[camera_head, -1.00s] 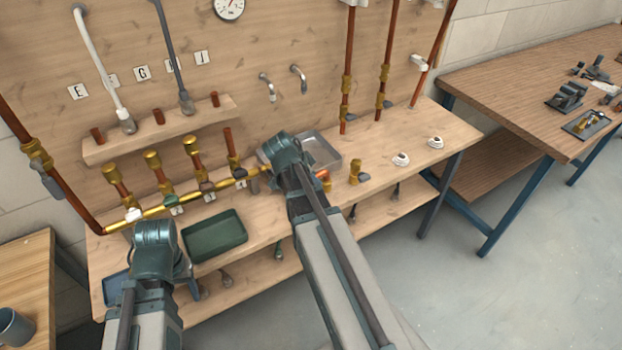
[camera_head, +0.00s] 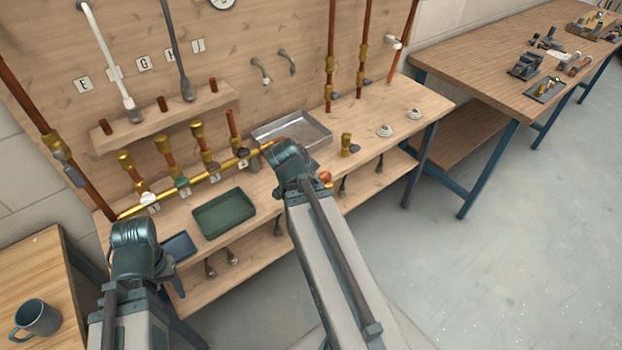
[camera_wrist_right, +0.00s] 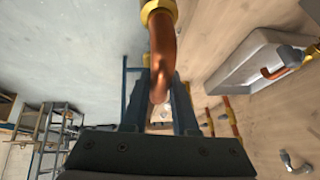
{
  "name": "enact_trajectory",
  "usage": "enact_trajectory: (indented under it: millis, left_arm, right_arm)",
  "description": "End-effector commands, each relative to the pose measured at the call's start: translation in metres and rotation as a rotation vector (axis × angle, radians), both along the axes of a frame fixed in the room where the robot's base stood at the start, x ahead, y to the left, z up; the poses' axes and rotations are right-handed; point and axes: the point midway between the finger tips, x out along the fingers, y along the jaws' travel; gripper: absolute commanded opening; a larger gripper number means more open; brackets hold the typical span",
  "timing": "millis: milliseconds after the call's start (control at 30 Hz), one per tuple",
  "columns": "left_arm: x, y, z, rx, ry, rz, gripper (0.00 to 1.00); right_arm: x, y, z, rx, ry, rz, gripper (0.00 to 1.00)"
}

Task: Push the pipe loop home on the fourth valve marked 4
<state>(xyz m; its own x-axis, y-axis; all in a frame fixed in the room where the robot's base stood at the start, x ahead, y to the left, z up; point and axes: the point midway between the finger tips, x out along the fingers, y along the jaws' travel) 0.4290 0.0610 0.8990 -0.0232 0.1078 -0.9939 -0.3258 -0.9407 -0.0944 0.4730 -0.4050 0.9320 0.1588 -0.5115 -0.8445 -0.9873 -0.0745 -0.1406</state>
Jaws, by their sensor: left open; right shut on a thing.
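The pipe loop is a copper bend (camera_wrist_right: 162,50) with a brass end fitting (camera_wrist_right: 158,8), seen in the right wrist view. My right gripper (camera_wrist_right: 160,104) is shut on its copper part. In the head view the right arm's wrist hides most of the loop. A row of brass valves stands on a horizontal brass pipe (camera_head: 190,185) on the bench. The rightmost valve (camera_head: 241,153), with a bare copper stub, is just left of the right wrist; its small number tag is unreadable. My left gripper (camera_head: 172,272) is open beside the blue tray, holding nothing visible.
A green tray (camera_head: 223,214) and a blue tray (camera_head: 179,247) are in front of the valves. A grey metal tray (camera_head: 300,131) lies behind the right wrist. A brass fitting (camera_head: 346,145) stands to the right. A mug (camera_head: 37,318) is on the left table.

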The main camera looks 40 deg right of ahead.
Motion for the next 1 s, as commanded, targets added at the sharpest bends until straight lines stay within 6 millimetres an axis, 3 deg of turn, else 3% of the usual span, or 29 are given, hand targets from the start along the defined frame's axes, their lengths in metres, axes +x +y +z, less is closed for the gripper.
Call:
enact_trajectory:
  millis: [367, 1000]
  left_arm:
    - [0.000, 0.000, 0.003, 0.000, 0.000, 0.000, 0.61]
    - [0.000, 0.000, 0.040, 0.000, 0.000, 0.000, 0.61]
  right_arm:
    - [0.000, -0.002, 0.004, 0.000, -0.001, 0.002, 0.00]
    - [0.000, -0.002, 0.040, 0.000, -0.001, 0.002, 0.00]
